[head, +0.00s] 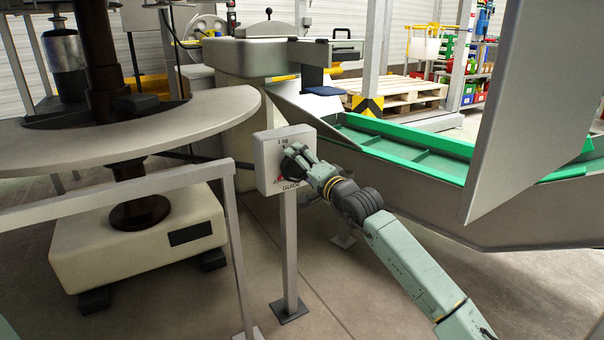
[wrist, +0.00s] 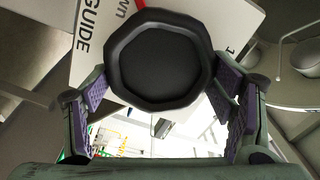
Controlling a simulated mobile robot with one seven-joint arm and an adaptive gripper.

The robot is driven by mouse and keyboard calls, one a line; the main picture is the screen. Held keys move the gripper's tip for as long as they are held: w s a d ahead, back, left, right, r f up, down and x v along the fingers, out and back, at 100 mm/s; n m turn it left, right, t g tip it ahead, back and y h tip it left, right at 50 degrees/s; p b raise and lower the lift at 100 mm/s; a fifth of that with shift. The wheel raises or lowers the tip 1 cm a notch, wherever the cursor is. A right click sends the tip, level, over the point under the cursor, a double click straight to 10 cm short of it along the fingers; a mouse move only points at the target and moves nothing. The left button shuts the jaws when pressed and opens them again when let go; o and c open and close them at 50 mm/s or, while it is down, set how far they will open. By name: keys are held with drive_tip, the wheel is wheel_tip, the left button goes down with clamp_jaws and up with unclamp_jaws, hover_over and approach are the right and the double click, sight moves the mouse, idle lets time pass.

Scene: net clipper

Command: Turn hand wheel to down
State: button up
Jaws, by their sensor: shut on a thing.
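The hand wheel (wrist: 160,62) is a black, eight-sided knob with a dished face, in the upper middle of the wrist view. It sits on the front of a pale control box (head: 267,181), which stands on a post and carries the words "GUIDE" and "down" and a red mark. My gripper (head: 297,160) is at the box front in the head view. In the wrist view its two purple-padded fingers lie on either side of the wheel, shut on it. In the head view my gripper mostly hides the wheel.
A large round table (head: 190,125) on a dark column stands left of the box, with a grey rail (head: 120,190) in front. A green-edged metal trough (head: 420,150) runs to the right, and a big slanted metal panel (head: 535,110) stands at far right. Bare floor lies below.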

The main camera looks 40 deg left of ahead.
idle(0.5)
drive_tip(key=o, duration=1.1)
drive_tip(key=shift+o, duration=0.2)
drive_tip(key=shift+d, duration=0.1)
drive_tip(key=v, duration=1.1)
drive_tip(key=shift+s+d, duration=0.2)
drive_tip(key=shift+d, duration=0.15)
